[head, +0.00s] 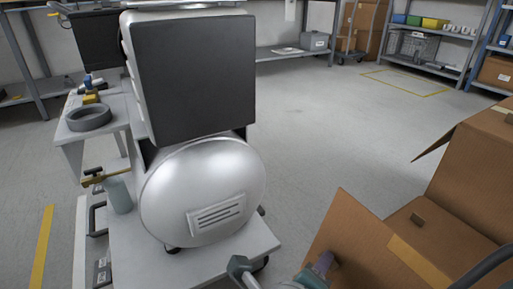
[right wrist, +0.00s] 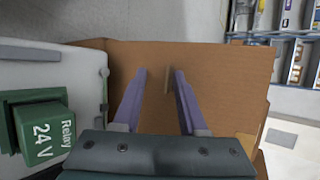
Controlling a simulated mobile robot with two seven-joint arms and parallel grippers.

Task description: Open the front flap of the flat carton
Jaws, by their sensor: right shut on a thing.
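The brown carton (head: 470,190) is at the lower right of the head view, with brown flaps standing out from it. One flap (head: 345,235) leans up at its near left. The fingertip contact is hard to make out. My left gripper is not in view.
A silver compressor tank (head: 205,190) with a dark panel (head: 195,80) stands on a grey cart left of the carton. A green relay box (right wrist: 42,130) is at the left of the wrist view. Open floor (head: 330,130) lies behind the carton.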

